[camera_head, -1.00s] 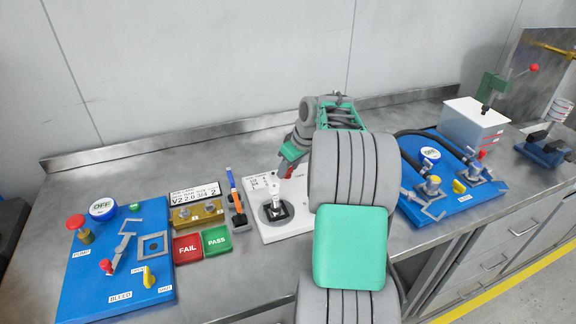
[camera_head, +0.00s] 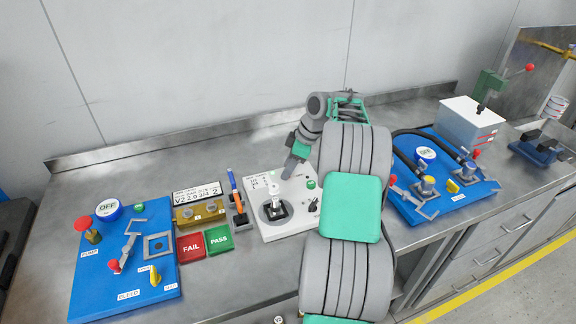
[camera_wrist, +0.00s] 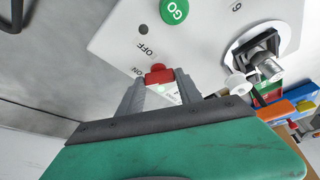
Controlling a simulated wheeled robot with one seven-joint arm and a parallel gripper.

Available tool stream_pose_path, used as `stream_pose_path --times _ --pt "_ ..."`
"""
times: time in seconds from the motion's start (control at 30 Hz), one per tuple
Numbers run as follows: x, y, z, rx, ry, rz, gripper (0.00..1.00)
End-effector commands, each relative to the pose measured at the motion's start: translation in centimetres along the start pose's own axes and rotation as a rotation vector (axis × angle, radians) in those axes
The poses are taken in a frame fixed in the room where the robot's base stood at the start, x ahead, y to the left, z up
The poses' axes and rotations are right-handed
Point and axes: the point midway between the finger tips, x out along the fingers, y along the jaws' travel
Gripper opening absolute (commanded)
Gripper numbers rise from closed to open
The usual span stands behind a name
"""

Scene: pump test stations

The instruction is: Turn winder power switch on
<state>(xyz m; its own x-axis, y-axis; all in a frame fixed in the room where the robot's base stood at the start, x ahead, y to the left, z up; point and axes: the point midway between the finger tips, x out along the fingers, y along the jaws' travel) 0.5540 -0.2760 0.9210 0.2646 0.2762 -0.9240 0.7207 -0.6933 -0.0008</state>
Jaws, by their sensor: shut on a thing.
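The white winder panel (camera_head: 292,225) lies on the bench and fills much of the wrist view (camera_wrist: 110,45). It carries ON and OFF labels and a green GO button (camera_wrist: 174,10), which also shows in the head view (camera_head: 310,184). My gripper (camera_wrist: 160,82) is over the panel beside the ON label, its two grey fingers close around a red switch piece (camera_wrist: 158,73). A small pale green spot shows just below the red piece. In the head view my gripper (camera_head: 288,172) points down at the panel's back part and hides the switch.
A metal fixture (camera_wrist: 262,60) stands on a round base on the panel. Left are the PASS (camera_head: 218,239) and FAIL (camera_head: 190,247) blocks, the pen holder and a blue pump board (camera_head: 110,275). Another blue board (camera_head: 440,205) is right.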

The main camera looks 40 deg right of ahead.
Motion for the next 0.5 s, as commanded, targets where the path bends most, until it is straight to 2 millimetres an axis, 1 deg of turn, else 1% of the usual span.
stream_pose_path --times 0.37,0.4,0.5 --pt "-0.05 0.04 -0.05 -0.007 0.001 0.000 0.01" --pt "-0.05 0.04 -0.05 -0.007 0.001 0.000 0.44" --pt "-0.05 0.04 -0.05 -0.006 0.001 0.000 0.52"
